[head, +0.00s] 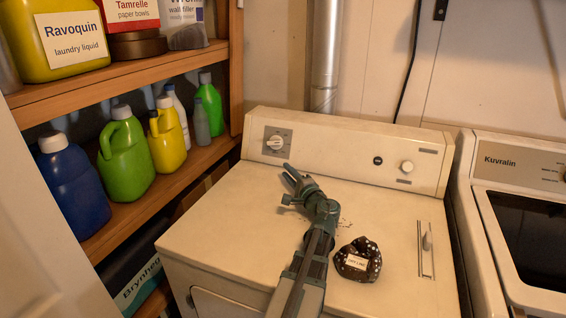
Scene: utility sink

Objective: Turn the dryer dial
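The dryer (370,215) is a cream-white machine in the middle of the head view. Its dial (276,142) is a light knob on a square grey plate at the left end of the raised back panel. My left gripper (288,174) is above the dryer top, below and slightly right of the dial in the picture, and apart from it. Its two fingers point up toward the panel, with a small gap between them and nothing held. My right gripper is out of view.
A second round knob (407,167) and a black button (378,160) sit further right on the panel. A dark spotted bundle with a label (357,260) lies on the dryer top. Shelves of bottles (125,160) stand left; another machine (520,190) stands right.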

